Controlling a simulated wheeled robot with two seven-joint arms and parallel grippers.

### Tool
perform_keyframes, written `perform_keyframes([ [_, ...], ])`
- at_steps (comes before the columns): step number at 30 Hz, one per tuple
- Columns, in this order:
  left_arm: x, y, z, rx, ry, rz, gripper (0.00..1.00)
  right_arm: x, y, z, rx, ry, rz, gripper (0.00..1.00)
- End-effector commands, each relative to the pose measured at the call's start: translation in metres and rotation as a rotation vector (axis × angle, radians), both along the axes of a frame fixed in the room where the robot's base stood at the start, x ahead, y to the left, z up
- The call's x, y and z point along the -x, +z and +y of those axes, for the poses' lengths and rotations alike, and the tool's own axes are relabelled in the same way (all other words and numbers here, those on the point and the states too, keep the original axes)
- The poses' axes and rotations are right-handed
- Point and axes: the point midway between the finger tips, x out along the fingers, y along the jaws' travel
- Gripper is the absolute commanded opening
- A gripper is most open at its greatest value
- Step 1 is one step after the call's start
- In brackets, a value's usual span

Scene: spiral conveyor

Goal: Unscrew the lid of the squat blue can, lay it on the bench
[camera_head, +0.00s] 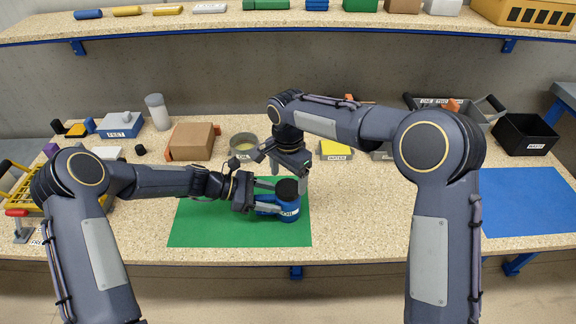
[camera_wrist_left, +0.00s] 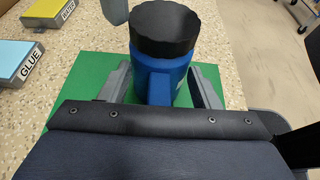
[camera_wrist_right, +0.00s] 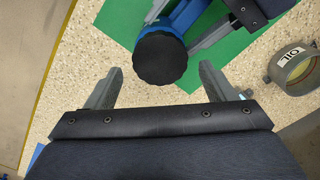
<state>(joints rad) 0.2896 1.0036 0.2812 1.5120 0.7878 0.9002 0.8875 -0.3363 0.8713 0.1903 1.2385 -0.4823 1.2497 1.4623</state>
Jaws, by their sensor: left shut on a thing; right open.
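The squat blue can (camera_head: 290,210) stands upright on the green mat (camera_head: 215,225), with its ribbed black lid (camera_head: 287,187) on top. My left gripper (camera_head: 268,197) comes in from the left and is shut on the can. In the left wrist view the can's blue body (camera_wrist_left: 165,78) sits between the two grey fingers, below the lid (camera_wrist_left: 165,28). My right gripper (camera_head: 288,166) is open and empty, just above and behind the lid. In the right wrist view the lid (camera_wrist_right: 160,58) lies just past the open fingertips, roughly centred between them and apart from them.
A round tin labelled OIL (camera_head: 243,147) stands behind the mat, near my right gripper. A brown box (camera_head: 192,142) and a yellow-topped block (camera_head: 336,150) are also at the back. The bench right of the green mat (camera_head: 365,210) is clear up to a blue mat (camera_head: 530,202).

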Motion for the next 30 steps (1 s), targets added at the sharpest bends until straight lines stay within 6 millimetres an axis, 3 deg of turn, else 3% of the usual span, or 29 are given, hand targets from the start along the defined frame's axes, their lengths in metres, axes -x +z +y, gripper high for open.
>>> perform_keyframes([
  [7, 0.000, 0.000, 0.000, 0.000, 0.001, 0.000, 0.00, 0.000, -0.029, 0.000, 0.000, 0.001, 0.001, 0.77],
  [18, 0.000, 0.000, 0.000, 0.000, 0.001, 0.000, 0.00, 0.000, -0.034, 0.000, -0.001, 0.002, 0.001, 0.76],
  [28, 0.000, 0.000, 0.000, 0.000, 0.001, 0.000, 0.00, 0.000, -0.034, 0.000, 0.000, 0.002, 0.000, 0.33],
  [30, 0.000, 0.000, 0.000, 0.000, 0.001, 0.000, 0.00, 0.000, -0.034, 0.000, 0.000, 0.006, 0.000, 0.32],
])
